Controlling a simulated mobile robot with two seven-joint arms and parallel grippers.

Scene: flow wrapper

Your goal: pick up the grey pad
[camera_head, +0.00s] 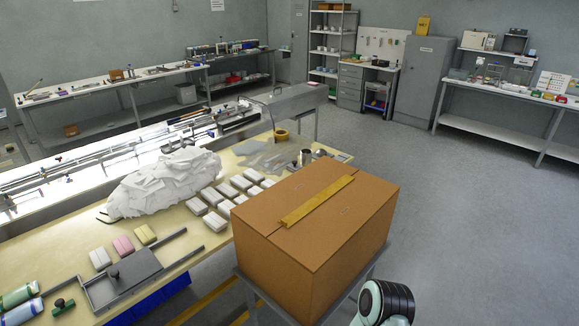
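A pale grey-white pad (100,258) lies on the wooden tabletop at the front left, in a short row with a pink pad (123,245) and a yellow-green pad (145,234). It is apart from the pink pad and nothing covers it. No gripper is near it. Neither of my grippers shows; only a white and black link of my own arm is visible at the bottom right.
A grey tray (122,283) with a long bar lies just in front of the pads. Bottles (20,297) lie at the left edge. Several whitish packs (215,221) and a crumpled white heap (165,182) lie behind. A large brown carton (318,240) stands at right.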

